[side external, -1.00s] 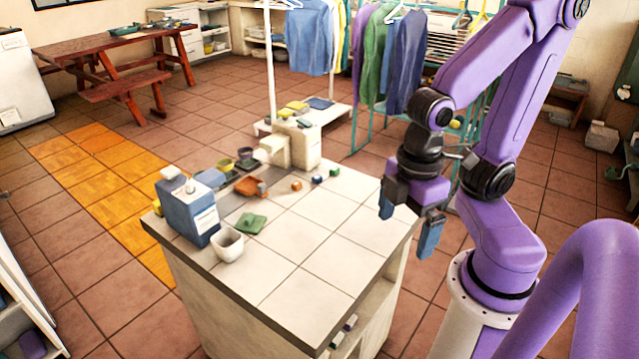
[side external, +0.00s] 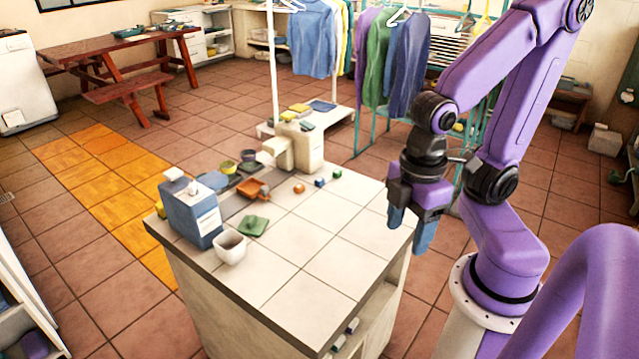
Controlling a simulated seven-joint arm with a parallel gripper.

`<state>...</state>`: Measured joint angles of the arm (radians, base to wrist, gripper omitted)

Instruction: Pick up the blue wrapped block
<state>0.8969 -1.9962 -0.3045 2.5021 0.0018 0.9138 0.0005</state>
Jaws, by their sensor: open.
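A small blue block (side external: 319,182) sits on the white tiled counter (side external: 325,235) near its back edge. An orange block (side external: 299,188) lies to its left and a green block (side external: 337,173) to its right, both apart from it. The blue block is too small here to make out any wrapping. My gripper (side external: 410,228) hangs at the right edge of the counter, fingers pointing down, open and empty. It is well to the right of the blue block and touches nothing that I can see.
A blue dispenser bottle (side external: 192,213), a white cup (side external: 231,247), a green cloth-like item (side external: 254,226) and an orange dish (side external: 252,189) crowd the counter's left side. A beige tap-like fixture (side external: 304,145) stands behind the blocks. The counter's middle and right are clear.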

